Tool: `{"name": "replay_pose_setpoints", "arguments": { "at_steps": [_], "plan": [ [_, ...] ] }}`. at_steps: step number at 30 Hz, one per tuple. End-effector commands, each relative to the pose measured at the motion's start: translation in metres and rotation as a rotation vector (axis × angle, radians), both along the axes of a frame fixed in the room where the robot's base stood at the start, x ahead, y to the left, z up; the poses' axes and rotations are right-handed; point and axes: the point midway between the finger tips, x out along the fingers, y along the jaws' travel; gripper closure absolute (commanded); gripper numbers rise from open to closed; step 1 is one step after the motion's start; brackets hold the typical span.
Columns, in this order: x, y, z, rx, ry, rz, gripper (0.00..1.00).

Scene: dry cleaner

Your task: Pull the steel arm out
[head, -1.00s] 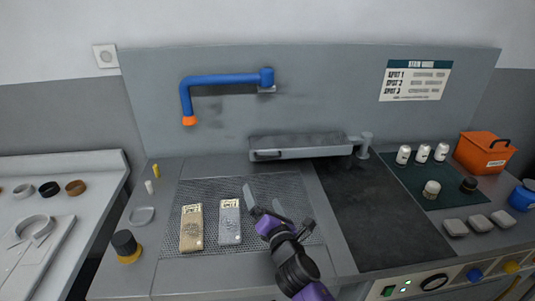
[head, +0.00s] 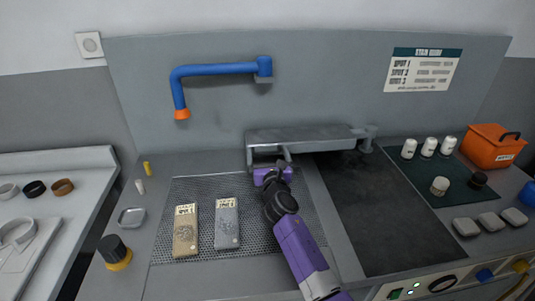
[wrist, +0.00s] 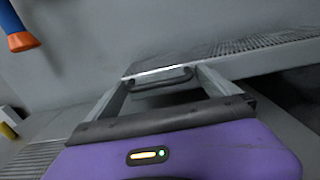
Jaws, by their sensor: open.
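The steel arm (head: 312,136) is a long grey bar along the back panel, joined to a post (head: 368,138) at its right end. In the wrist view the steel arm (wrist: 245,50) has a perforated top and a small bar handle (wrist: 162,77) on its near face. My gripper (head: 268,160) is at the left end of the steel arm, its fingers pointing at it. In the wrist view my open fingers appear on either side of the handle. I cannot tell whether they touch it. The fingertips are partly hidden in the head view.
A blue pipe with an orange tip (head: 182,113) hangs above left. Two labelled swatches (head: 226,222) lie on the perforated grate (head: 290,235). A dark panel (head: 370,220) is clear at right. White bottles (head: 428,147) and an orange box (head: 490,147) stand farther right.

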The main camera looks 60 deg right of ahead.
Motion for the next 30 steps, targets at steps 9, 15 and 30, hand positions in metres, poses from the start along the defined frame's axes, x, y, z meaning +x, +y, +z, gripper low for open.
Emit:
{"name": "replay_pose_setpoints", "arguments": {
  "at_steps": [9, 15, 30],
  "plan": [
    [0.0040, -0.0048, 0.0001, 0.001, -0.001, 0.000, 0.01],
    [0.0038, -0.0048, 0.0002, 0.001, -0.001, 0.000, 0.31],
    [0.0034, -0.0114, 0.0005, 0.001, -0.001, 0.000, 0.82]
  ]
}}
